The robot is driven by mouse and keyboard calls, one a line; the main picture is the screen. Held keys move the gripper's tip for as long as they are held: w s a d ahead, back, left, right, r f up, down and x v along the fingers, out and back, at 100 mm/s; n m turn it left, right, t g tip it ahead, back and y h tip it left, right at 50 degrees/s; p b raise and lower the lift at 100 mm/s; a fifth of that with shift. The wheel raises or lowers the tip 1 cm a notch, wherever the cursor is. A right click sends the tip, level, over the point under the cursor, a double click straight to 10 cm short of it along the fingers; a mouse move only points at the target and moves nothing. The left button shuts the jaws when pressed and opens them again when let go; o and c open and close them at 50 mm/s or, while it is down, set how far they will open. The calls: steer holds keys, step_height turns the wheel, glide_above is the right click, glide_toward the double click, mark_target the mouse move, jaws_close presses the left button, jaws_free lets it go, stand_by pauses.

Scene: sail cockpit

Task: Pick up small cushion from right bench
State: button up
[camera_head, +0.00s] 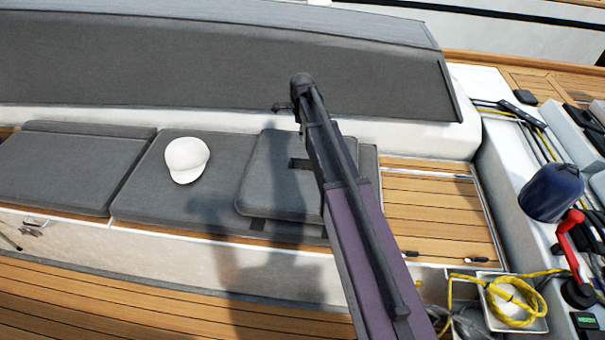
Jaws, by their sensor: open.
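The small grey cushion (268,181) lies flat on top of the longer grey seat cushion (148,199) of the bench. Its right part is hidden behind my arm, and a small dark patch shows on it beside the arm. My gripper (287,107) is at the far end of my arm, small and dark in this view. It appears beyond the small cushion, in front of the grey backrest, apart from the cushion and empty. It is open, though its fingers are hard to make out.
A white cap (186,159) lies on the seat left of the small cushion. The grey backrest (210,60) rises behind. Bare wooden slats (430,211) are to the right. Further right are a blue-covered winch (551,192), a red handle (571,240) and coiled yellow rope (513,302).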

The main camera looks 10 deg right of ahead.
mark_target(302, 159)
steer(key=shift+f+b, duration=4.3)
steer(key=f+b, duration=0.3)
steer(key=shift+w+f, duration=0.25)
steer(key=shift+w, duration=0.05)
steer(key=shift+f+b, duration=0.85)
steer(key=shift+b, duration=0.25)
steer(key=shift+c, duration=0.2)
jaws_close()
